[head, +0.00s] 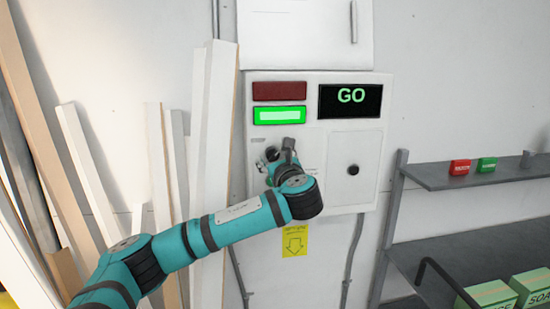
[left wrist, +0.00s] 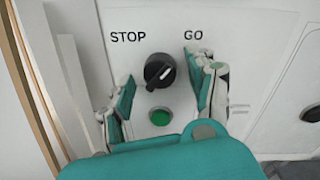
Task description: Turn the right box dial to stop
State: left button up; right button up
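The white control box (head: 312,130) is on the wall, and its display (head: 350,100) reads GO. The black dial (left wrist: 160,71) sits below the printed words STOP and GO in the left wrist view. Its white pointer mark leans up and right, toward GO. My left gripper (left wrist: 165,88) is open, with one finger on each side of the dial and a visible gap to it on both sides. In the head view my left gripper (head: 283,153) is in front of the box's lower left part and hides much of the dial. My right gripper is not in view.
A green lamp (head: 279,115) is lit under a dark red one (head: 279,91). A green button (left wrist: 160,117) is below the dial. Boards (head: 211,150) lean left of the box. A grey shelf (head: 470,174) with small red and green boxes stands at right.

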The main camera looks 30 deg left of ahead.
pick_arm(q)
jog(key=c, duration=0.9)
jog(key=shift+c, duration=0.9)
